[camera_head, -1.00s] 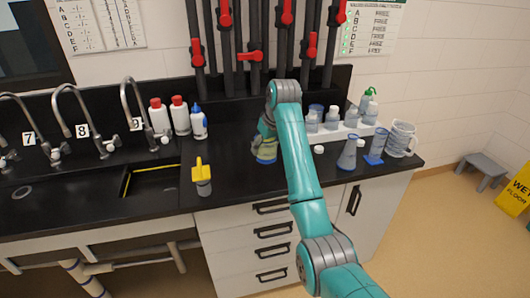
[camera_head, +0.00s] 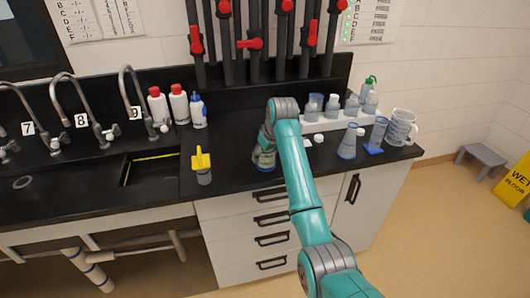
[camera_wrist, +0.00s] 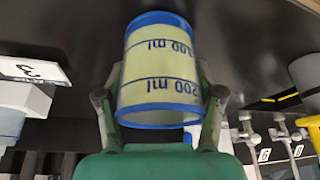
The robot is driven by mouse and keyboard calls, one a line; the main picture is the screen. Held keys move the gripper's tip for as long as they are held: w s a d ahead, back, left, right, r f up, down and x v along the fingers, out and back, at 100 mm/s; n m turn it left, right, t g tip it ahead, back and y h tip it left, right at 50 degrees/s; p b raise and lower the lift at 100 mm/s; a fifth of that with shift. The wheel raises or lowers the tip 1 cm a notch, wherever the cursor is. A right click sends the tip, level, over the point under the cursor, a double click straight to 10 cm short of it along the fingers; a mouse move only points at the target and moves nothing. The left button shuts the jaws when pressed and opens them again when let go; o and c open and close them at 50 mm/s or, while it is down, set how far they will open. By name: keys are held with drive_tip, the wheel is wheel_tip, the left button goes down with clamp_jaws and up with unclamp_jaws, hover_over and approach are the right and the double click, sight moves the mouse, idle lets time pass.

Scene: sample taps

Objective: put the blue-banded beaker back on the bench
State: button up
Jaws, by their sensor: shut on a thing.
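The blue-banded beaker (camera_head: 264,159) is over the bench's dark top (camera_head: 228,178), left of my teal arm. In the wrist view the beaker (camera_wrist: 160,75) is clear with a pale yellow-green tint, blue rings at both ends and blue ml marks. My gripper (camera_wrist: 160,98) is shut on it, one finger on each side. In the head view my gripper (camera_head: 267,138) is partly hidden behind the arm. The beaker looks close to the bench top, but I cannot tell whether it touches.
A yellow-topped item (camera_head: 202,167) stands to the left, near the sink (camera_head: 150,172). Red-capped bottles (camera_head: 179,104) and a blue-capped bottle (camera_head: 198,112) stand behind. To the right are a flask (camera_head: 348,144), a blue-based cylinder (camera_head: 377,134), a jug (camera_head: 401,127) and a white rack (camera_head: 340,122).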

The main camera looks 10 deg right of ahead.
drive_tip(key=o, duration=1.5)
drive_tip(key=v, duration=1.2)
drive_tip(key=shift+s, duration=0.1)
